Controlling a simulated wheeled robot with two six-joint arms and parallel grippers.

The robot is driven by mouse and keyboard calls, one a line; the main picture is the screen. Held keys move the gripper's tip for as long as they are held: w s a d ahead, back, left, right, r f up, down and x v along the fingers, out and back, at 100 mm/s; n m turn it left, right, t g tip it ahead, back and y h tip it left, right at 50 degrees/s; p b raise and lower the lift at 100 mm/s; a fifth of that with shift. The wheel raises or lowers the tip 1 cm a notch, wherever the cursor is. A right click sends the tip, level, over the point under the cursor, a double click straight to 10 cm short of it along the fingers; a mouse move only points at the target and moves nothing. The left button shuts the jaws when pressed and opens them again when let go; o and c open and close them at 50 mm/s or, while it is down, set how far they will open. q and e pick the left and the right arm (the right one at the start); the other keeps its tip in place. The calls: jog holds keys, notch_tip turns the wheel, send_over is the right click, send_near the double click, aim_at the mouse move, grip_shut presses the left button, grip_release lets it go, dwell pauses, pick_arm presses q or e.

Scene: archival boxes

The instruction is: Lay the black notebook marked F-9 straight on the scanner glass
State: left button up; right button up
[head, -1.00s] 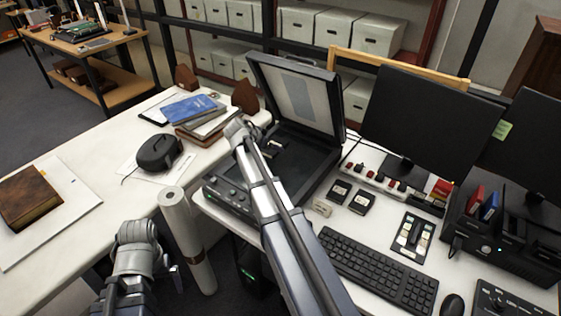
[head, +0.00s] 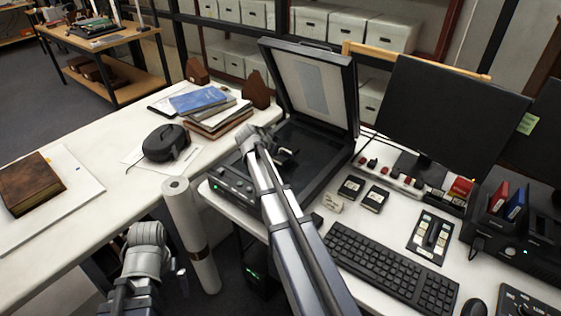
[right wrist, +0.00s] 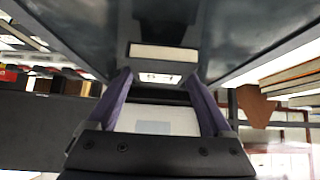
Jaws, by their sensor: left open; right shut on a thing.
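The open scanner (head: 235,184) stands on the white desk with its lid (head: 312,88) raised. My right arm reaches over the scanner bed. My right gripper (right wrist: 160,84) is shut on the black notebook, whose white label (right wrist: 160,77) shows upside down between the fingers in the right wrist view. The label's marks are too small to read surely. The dark shiny surface around it makes the notebook's edges hard to tell, and contact with the glass cannot be told. In the head view the arm hides most of the notebook. My left gripper (head: 181,282) is low at the front, open and empty.
A paper roll (head: 190,235) stands between my left arm and the scanner. A black case (head: 166,143) and stacked books (head: 210,112) are left of the scanner. The keyboard (head: 390,265), black cartridges (head: 375,199) and monitor (head: 440,115) are right of it.

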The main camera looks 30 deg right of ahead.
aim_at(278, 157)
pick_arm(q)
jog(key=shift+f+b, duration=0.95)
jog(key=shift+f, duration=0.45)
pick_arm(e)
jog(key=shift+f, duration=1.4)
jog(key=shift+f, duration=0.15)
jog(key=o, duration=1.2)
pick_arm(q)
jog(key=shift+f, duration=0.1)
pick_arm(e)
jog(key=shift+a+r, duration=0.1)
jog(key=shift+r, duration=0.25)
pick_arm(q)
notch_tip(278, 157, up, 9)
jog(key=p, duration=0.8)
jog(key=shift+f, duration=0.15)
pick_arm(e)
jog(key=v, duration=1.1)
jog(key=shift+s+a+r, duration=0.1)
jog(key=shift+a+r, duration=0.05)
jog(key=shift+a, duration=0.15)
pick_arm(q)
jog(key=shift+f, duration=0.1)
